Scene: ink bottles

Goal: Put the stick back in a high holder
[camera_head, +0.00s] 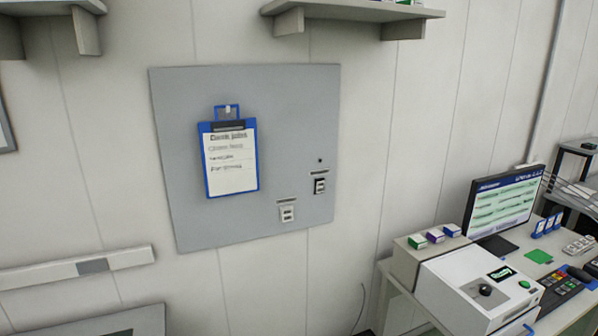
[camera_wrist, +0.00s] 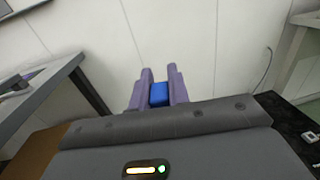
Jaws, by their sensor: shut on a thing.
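My gripper (camera_wrist: 159,76) shows in the wrist view, its two purple-grey fingers shut on a small blue block (camera_wrist: 158,95). The block may be the stick; only a blue face shows between the fingers, and its far end is hidden. In the head view, a grey wall panel (camera_head: 290,110) carries two small holders. The higher holder (camera_head: 320,186) is dark with a pale label, right of the lower, white holder (camera_head: 287,213). My gripper does not show in the head view. Beyond my fingers in the wrist view is pale wall, with no holder visible.
A blue clipboard (camera_head: 229,160) hangs on the panel's left side. A shelf (camera_head: 350,12) juts out above. At right, a desk holds a white machine (camera_head: 478,290), a monitor (camera_head: 503,205) and small boxes. A grey table edge (camera_wrist: 45,95) stands left in the wrist view.

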